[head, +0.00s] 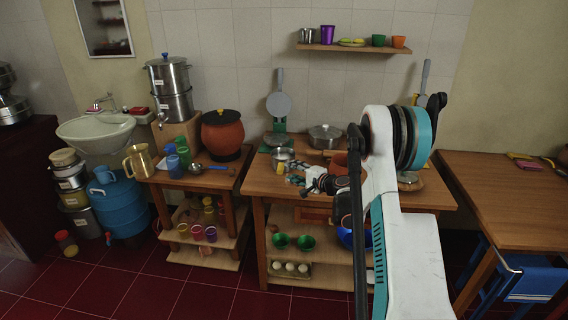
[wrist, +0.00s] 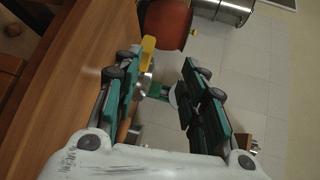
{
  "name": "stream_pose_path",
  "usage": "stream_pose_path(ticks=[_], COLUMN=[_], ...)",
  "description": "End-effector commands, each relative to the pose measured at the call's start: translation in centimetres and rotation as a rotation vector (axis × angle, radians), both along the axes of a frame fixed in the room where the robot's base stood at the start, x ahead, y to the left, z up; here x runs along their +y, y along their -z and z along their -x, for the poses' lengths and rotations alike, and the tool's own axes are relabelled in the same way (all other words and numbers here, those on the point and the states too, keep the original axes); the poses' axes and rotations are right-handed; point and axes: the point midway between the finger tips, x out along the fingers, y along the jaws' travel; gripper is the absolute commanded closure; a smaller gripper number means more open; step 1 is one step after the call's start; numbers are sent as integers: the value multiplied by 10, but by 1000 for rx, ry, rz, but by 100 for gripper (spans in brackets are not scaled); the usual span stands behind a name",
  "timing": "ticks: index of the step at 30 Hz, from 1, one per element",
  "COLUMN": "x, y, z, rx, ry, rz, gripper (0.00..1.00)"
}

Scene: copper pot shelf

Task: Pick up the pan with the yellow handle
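The silver pan (head: 283,154) sits on the wooden table, with its yellow handle (head: 280,168) pointing toward the front. In the wrist view the yellow handle (wrist: 148,48) shows beyond the fingertips, close to the left finger. Part of the silver pan body (wrist: 147,78) shows between the fingers; the rest is hidden. My gripper (head: 300,180) is over the table, just right of the handle in the head view. In the wrist view my gripper (wrist: 157,63) has its two green-padded fingers wide apart, with nothing held between them.
A lidded pot (head: 325,137) stands behind on the table (head: 270,189). A grey long-handled pan (head: 279,102) stands upright against the wall. A brown clay pot (head: 222,134) is on the lower table to the left. A wall shelf (head: 352,48) hangs above.

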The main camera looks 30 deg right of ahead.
Motion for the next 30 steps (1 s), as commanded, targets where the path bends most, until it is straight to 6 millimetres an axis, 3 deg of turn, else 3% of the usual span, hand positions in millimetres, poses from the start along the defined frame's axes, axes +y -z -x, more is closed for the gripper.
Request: stream_pose_path(ticks=[3,8,11,21,30], x=[-21,-33,-32,-19,-14], y=[19,31,35,44,45], z=[2,3,-5,-64,-86], rx=[-30,-51,-55,-54,-53], ry=[28,45,46,45,44], rz=[-54,-91,-96,-95,-94], gripper=[62,62,62,62,62])
